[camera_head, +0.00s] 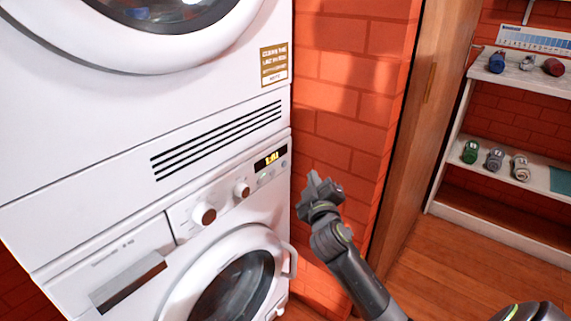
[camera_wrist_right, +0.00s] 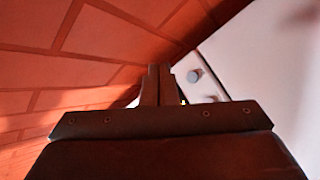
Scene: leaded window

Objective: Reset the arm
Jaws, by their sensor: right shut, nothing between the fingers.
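My right arm reaches up from the lower right in the head view. Its dark grey gripper (camera_head: 318,182) is shut and empty, held in the air in front of the brick wall (camera_head: 340,120), just right of the washing machine's control panel. In the right wrist view the two fingers (camera_wrist_right: 158,84) are together with nothing between them. That view has the brick wall on the left and the white machine front with a knob (camera_wrist_right: 195,75) on the right. My left gripper is not in view.
Two white machines are stacked at the left; the lower one has knobs (camera_head: 204,213), a lit display (camera_head: 271,158) and a round door (camera_head: 233,288). A wooden door frame (camera_head: 425,100) stands right of the wall. Beyond it, a white shelf (camera_head: 540,78) holds small rolled items above open wooden floor.

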